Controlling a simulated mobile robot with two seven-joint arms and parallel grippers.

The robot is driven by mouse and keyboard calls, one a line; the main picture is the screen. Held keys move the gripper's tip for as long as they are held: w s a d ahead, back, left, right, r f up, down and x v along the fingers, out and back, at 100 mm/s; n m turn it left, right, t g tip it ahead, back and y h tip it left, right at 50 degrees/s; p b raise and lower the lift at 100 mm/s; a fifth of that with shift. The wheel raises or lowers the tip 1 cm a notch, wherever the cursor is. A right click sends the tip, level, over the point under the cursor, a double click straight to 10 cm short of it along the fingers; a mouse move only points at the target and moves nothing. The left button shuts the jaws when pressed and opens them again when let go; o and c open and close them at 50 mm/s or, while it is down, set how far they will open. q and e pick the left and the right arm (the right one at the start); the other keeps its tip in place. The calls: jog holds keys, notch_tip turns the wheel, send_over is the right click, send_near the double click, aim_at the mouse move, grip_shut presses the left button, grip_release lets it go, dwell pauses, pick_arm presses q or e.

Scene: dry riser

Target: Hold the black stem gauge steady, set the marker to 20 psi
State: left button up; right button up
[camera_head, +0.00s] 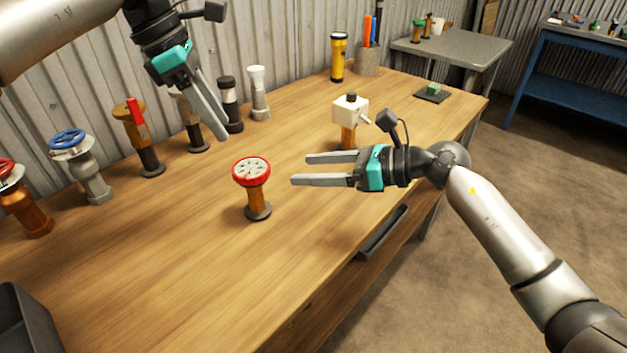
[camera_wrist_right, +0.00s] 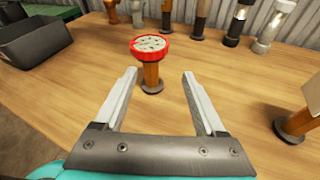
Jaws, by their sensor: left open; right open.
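A gauge with a red rim and pale round dial (camera_head: 251,171) stands upright on the workbench. Its stem looks orange-brown, with a black foot; it also shows in the right wrist view (camera_wrist_right: 150,44). The dial marks and marker are too small to read. My right gripper (camera_head: 301,169) is open and empty, right of the gauge, its fingers pointing at it without touching. In the right wrist view the gauge stands beyond the fingertips (camera_wrist_right: 158,76). My left gripper (camera_head: 217,130) is open above the back of the bench, up and left of the gauge, apart from it.
A white box on an orange stem (camera_head: 350,108) stands behind my right gripper. A dark bin (camera_head: 22,322) is front left.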

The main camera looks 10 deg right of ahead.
aim_at(247, 206)
jog(key=shift+n+g+h, duration=0.3)
jog(key=shift+n+g, duration=0.3)
jog(key=shift+n, duration=0.2)
jog(key=x, duration=0.5)
jog(key=s+f+x, duration=0.1)
jog(key=x, duration=0.9)
jog(key=shift+a+f, duration=0.35)
jog(key=shift+f, duration=0.15)
jog(key=shift+s, duration=0.1)
grip_shut()
